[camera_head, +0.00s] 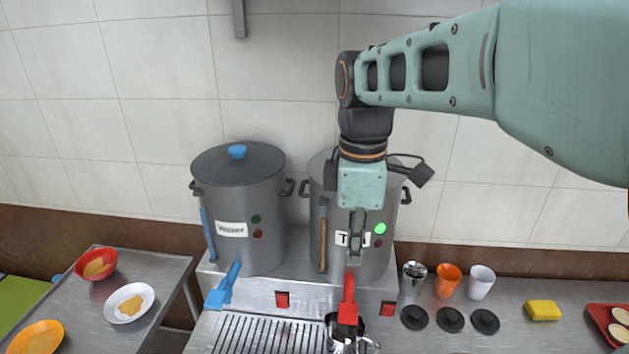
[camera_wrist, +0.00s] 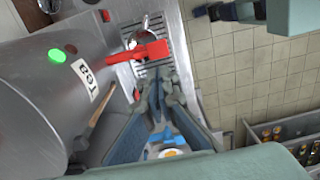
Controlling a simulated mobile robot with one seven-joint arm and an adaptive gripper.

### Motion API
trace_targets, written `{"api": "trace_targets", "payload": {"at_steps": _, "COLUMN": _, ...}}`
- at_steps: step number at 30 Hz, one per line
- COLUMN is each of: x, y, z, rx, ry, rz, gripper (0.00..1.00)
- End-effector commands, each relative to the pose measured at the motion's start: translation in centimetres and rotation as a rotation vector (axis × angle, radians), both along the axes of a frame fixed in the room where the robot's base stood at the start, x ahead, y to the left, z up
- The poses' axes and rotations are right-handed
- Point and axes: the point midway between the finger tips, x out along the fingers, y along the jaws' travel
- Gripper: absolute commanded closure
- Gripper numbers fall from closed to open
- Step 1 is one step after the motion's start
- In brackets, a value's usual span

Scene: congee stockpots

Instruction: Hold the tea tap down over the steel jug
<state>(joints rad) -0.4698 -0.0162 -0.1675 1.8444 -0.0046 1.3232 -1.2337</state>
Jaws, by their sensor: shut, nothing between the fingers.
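The tea pot (camera_head: 335,255) is a grey steel stockpot at the right, with a partly hidden label that reads "Tea" in the wrist view (camera_wrist: 93,85) and a lit green light. Its red tap (camera_head: 348,300) points out over the drip grate; it also shows in the wrist view (camera_wrist: 135,52). The steel jug (camera_head: 340,346) stands on the grate under the tap, partly hidden by it; its rim shows behind the tap in the wrist view (camera_wrist: 150,22). My gripper (camera_head: 354,260) is shut and empty, pointing down just above the red tap. I cannot tell whether its tips touch it.
A second pot (camera_head: 237,205) with a blue tap (camera_head: 222,287) stands at the left. Right of the grate are cups (camera_head: 447,281), black lids (camera_head: 450,319) and a yellow sponge (camera_head: 543,311). Bowls and a plate (camera_head: 129,303) are on the left table. A crate (camera_wrist: 285,128) shows in the wrist view.

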Motion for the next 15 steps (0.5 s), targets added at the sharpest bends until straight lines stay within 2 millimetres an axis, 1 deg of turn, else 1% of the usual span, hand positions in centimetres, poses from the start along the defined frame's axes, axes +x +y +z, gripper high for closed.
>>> {"api": "trace_targets", "payload": {"at_steps": 1, "x": -0.1, "y": 0.4, "z": 0.5, "rx": 0.008, "ry": -0.016, "rz": 0.01, "gripper": 1.0}}
{"api": "trace_targets", "payload": {"at_steps": 5, "x": -0.1, "y": 0.4, "z": -0.8, "rx": 0.008, "ry": -0.013, "rz": 0.009, "gripper": 1.0}}
{"api": "trace_targets", "payload": {"at_steps": 8, "x": -0.2, "y": 0.3, "z": -2.6, "rx": 0.007, "ry": -0.012, "rz": 0.008, "gripper": 1.0}}
{"api": "trace_targets", "payload": {"at_steps": 14, "x": -0.2, "y": 0.2, "z": -7.2, "rx": 0.003, "ry": -0.004, "rz": 0.003, "gripper": 1.0}}
{"api": "trace_targets", "payload": {"at_steps": 15, "x": -0.1, "y": 0.2, "z": -8.3, "rx": 0.005, "ry": -0.007, "rz": 0.003, "gripper": 1.0}}
